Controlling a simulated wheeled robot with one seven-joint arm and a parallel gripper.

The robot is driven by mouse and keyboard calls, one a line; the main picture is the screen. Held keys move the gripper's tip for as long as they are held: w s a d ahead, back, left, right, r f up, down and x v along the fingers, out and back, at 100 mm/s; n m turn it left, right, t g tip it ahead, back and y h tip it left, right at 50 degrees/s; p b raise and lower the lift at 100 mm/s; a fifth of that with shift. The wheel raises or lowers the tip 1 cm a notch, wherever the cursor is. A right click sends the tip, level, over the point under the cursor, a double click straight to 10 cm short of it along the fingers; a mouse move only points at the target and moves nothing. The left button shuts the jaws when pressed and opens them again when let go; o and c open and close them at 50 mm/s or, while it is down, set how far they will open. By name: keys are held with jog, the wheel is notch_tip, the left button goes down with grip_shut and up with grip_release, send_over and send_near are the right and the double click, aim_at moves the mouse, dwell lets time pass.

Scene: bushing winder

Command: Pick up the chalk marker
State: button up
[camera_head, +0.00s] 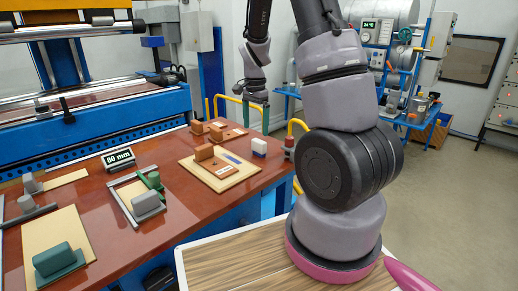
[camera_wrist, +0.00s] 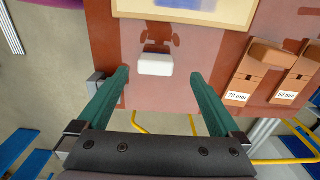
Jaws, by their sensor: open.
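A wood-rimmed board (camera_head: 221,171) with a brown block and a blue strip lies left of the white block. Brown blocks labelled 70 mm (camera_wrist: 249,80) and 60 mm (camera_wrist: 291,80) lie at right in the wrist view. Yellow rails (camera_head: 240,101) stand beyond the table edge.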

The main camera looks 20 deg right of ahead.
aim_at(259, 141)
notch_tip(259, 141, down, 3)
jog(key=shift+r, duration=0.1)
jog(key=f, duration=0.2)
jog(key=d+f, duration=0.1)
jog(key=f, duration=0.1)
jog(key=shift+s+d+f, duration=0.1)
jog(key=shift+s+f, duration=0.05)
jog(key=shift+f, duration=0.45)
jog(key=c, duration=1.5)
notch_tip(259, 141, up, 10)
jog(key=shift+r, duration=0.1)
jog(key=o, duration=0.6)
jog(key=shift+c, duration=1.3)
